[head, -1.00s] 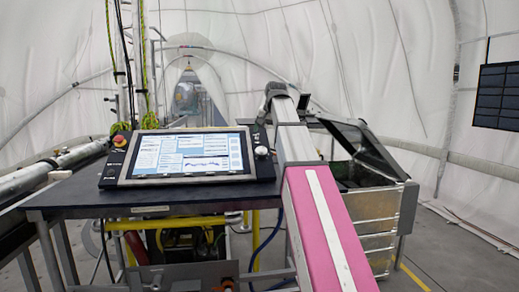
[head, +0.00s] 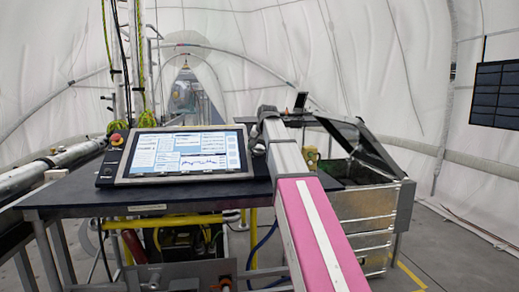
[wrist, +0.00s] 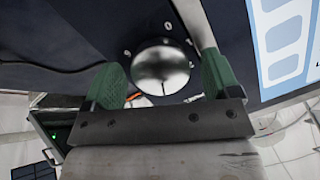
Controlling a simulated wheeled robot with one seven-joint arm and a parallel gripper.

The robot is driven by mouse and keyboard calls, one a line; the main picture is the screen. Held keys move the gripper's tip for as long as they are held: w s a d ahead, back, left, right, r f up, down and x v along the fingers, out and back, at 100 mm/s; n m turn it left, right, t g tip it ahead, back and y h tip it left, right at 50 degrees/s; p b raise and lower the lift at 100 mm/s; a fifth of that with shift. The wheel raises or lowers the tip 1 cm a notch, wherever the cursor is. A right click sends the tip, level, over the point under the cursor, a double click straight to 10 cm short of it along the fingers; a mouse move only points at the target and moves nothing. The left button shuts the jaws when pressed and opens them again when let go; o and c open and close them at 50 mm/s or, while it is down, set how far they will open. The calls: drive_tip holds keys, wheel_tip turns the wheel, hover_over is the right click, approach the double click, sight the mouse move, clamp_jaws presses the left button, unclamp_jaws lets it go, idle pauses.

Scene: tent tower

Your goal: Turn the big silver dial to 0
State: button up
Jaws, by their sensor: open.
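The big silver dial (wrist: 160,66) shows in the wrist view as a shiny dome on the dark panel. Around it are small white marks, with a 0 above it and what looks like a 9 at its upper left. A short dark line shows at its lower edge. My gripper (wrist: 160,75) is open, with one green finger on each side of the dial. I cannot tell whether either finger touches it. In the head view my arm hides the dial at the right end of the control panel (head: 105,172).
The panel's lit screen (head: 185,153) lies left of my arm, on a dark table (head: 90,198). A red knob (head: 117,139) sits at the panel's left end. An open metal case (head: 365,205) stands to the right.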

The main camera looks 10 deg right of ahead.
drive_tip(key=c, duration=0.9)
